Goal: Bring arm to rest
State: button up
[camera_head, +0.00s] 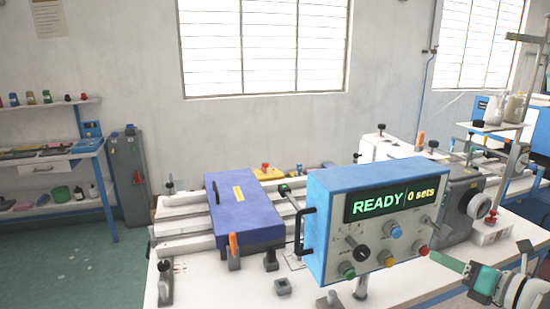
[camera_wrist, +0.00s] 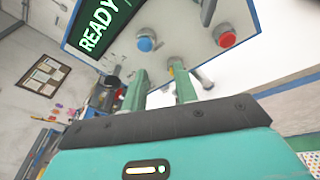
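My gripper (camera_head: 437,255) reaches in from the right edge of the head view, its green fingers beside the lower right of the blue control box (camera_head: 330,183). In the wrist view my gripper (camera_wrist: 159,78) has its two green fingers apart, with no object held between them. The box's display (camera_head: 393,204) reads "READY 0 sets". The red button (camera_head: 423,250) is close to the fingertips in the head view; whether they touch cannot be told. The blue button (camera_head: 396,232) and green button (camera_head: 347,270) are also on the panel.
The white workbench (camera_head: 200,287) carries a blue-purple case (camera_head: 243,209) on rails and a grey machine (camera_head: 460,205) behind my arm. A stand with bottles (camera_head: 504,108) rises at the right. Shelves (camera_head: 50,158) stand at the far left. Open floor (camera_head: 60,260) lies left of the bench.

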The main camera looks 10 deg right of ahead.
jog(key=w+a+f+n+g+y, duration=0.1)
jog(key=w+a+n+g+y, duration=0.15)
jog(key=a+n+g, duration=0.75)
jog(key=s+a+f+n+h, duration=0.1)
jog(key=s+a+n+h, duration=0.2)
jog(key=a+n, duration=0.7)
jog(key=s+a+f+n+h, duration=0.2)
jog(key=s+a+n+h, duration=0.2)
jog(key=a+n, duration=0.7)
jog(key=s+n, duration=0.2)
jog(key=n, duration=0.5)
jog(key=shift+n, duration=0.4)
jog(key=shift+d, duration=0.2)
